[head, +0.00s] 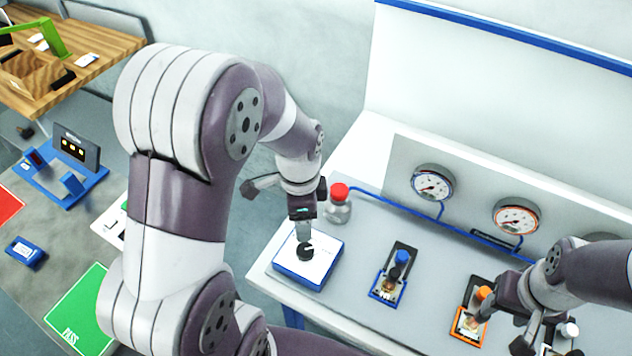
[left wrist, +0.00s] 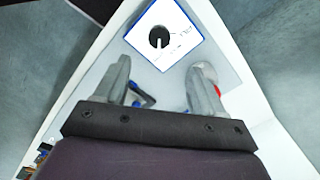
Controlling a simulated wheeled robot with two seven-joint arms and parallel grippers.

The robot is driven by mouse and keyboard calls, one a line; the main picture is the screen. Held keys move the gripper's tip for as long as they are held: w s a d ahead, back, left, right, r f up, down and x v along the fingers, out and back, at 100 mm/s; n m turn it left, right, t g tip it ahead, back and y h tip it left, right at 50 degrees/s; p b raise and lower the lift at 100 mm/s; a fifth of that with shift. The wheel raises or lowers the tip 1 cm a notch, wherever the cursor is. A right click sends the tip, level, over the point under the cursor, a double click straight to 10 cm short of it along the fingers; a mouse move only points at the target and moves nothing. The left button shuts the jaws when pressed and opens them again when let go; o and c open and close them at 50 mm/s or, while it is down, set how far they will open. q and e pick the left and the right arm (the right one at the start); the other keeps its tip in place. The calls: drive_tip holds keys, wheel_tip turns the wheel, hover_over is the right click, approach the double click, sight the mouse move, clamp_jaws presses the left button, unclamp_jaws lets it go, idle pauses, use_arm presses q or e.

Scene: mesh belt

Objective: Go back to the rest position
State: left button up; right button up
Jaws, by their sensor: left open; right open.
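My left arm fills the left middle of the head view. My left gripper (head: 304,232) points down above a white block with a blue edge (head: 322,268), which has a black round spot or knob on top. In the left wrist view the two fingers of this gripper (left wrist: 162,66) are apart with nothing between them, and the white block (left wrist: 183,50) lies beyond the tips. My right gripper (head: 538,344) is at the lower right, beside the orange-framed holder (head: 482,335). It is partly cut off by the frame edge, and I see nothing held in it.
A red-capped bottle (head: 338,208) stands behind the white block. A blue holder (head: 376,292) with a blue-topped part is to its right. Two gauges (head: 433,186) (head: 516,219) are on the back panel. A green mat (head: 82,312) and a blue fixture (head: 90,184) lie at left.

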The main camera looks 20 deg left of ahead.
use_arm(q)
drive_tip(key=s+d+f+n+b, duration=0.1)
drive_tip(key=n, duration=0.3)
drive_tip(key=s+f+n+t+b, duration=0.1)
drive_tip(key=s+n+b, duration=0.1)
drive_tip(key=n, duration=0.1)
drive_tip(key=s+d+f+n+b, duration=0.1)
drive_tip(key=n, duration=0.3)
drive_tip(key=shift+s+d+n, duration=0.15)
drive_tip(key=shift+d+n, duration=0.15)
drive_tip(key=shift+d, duration=0.05)
use_arm(e)
wheel_tip(320, 180, down, 5)
drive_tip(key=shift+r, duration=0.2)
use_arm(q)
drive_tip(key=shift+s+r, duration=0.1)
drive_tip(key=shift+c, duration=0.4)
use_arm(e)
drive_tip(key=shift+c, duration=0.3)
